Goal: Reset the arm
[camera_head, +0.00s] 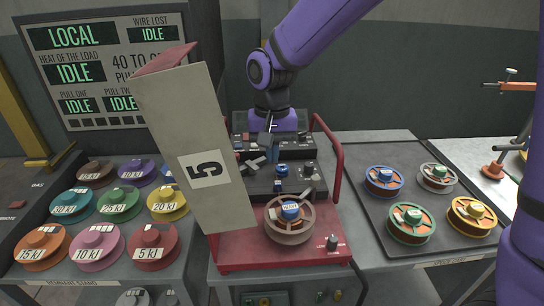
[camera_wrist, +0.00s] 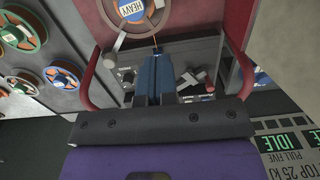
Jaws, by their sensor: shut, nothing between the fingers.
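My purple arm comes down from the top of the head view to the back of a red machine (camera_head: 225,247). My gripper (camera_head: 267,140) is over the rear of the machine's dark control deck. In the wrist view its blue fingers (camera_wrist: 154,62) are together and hold nothing. They point toward a reel labelled HEAVY (camera_wrist: 131,10). This reel sits at the front of the machine in the head view (camera_head: 290,232), apart from the fingers. I cannot tell whether the fingertips touch the deck.
A tall pale panel marked 5 (camera_head: 193,120) leans at the machine's left. Red side rails (camera_head: 333,150) flank the deck. Coloured spools fill the left stand (camera_head: 60,285). Several wire reels stand on the right cart (camera_head: 345,220). A status board (camera_head: 108,50) is behind.

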